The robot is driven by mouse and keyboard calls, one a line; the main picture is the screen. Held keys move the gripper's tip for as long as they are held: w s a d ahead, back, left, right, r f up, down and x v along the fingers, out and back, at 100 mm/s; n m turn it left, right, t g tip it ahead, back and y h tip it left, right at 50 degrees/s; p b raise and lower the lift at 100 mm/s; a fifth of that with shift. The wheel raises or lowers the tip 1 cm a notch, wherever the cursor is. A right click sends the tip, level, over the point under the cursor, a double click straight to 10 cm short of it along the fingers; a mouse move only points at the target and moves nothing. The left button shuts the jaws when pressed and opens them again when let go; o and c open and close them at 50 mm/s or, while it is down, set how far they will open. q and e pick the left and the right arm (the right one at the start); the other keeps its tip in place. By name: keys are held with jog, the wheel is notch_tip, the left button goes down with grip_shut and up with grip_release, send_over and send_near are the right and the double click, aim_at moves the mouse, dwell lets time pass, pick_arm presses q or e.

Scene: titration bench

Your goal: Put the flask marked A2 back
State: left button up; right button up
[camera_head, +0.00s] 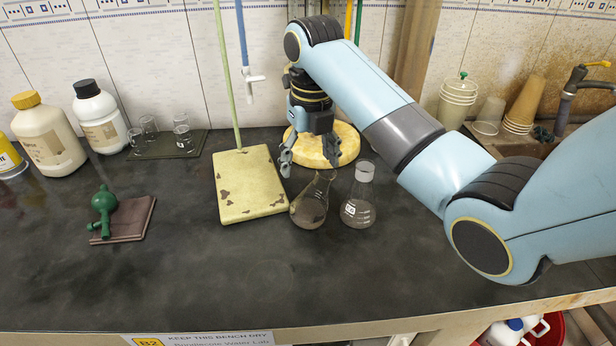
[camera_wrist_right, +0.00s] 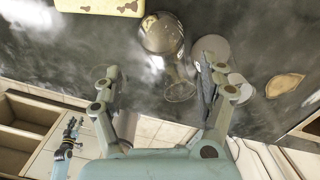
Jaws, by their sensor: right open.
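Two clear conical flasks with pale labels stand side by side on the dark bench, right of the stand base. The left flask (camera_head: 309,209) has its neck leaning to the right in the head view; the right flask (camera_head: 359,208) looks upright. I cannot read either label surely, so I cannot tell which is A2. My right gripper (camera_head: 309,162) is open and empty, pointing down just above and behind the left flask. In the right wrist view its spread fingers (camera_wrist_right: 161,80) flank one flask's neck (camera_wrist_right: 180,90). My left gripper (camera_wrist_right: 73,130) is small there, its jaws unclear.
The chipped yellow stand base (camera_head: 240,190) is close left of the flasks, with its rod rising. A round yellow pad (camera_head: 346,146) lies behind my right gripper. A green bulb (camera_head: 104,201) rests on a brown pad at left. The front bench is clear.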

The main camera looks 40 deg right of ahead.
aim_at(310, 184)
notch_tip(310, 184, up, 6)
jog(key=shift+s, duration=0.25)
dwell(0.5)
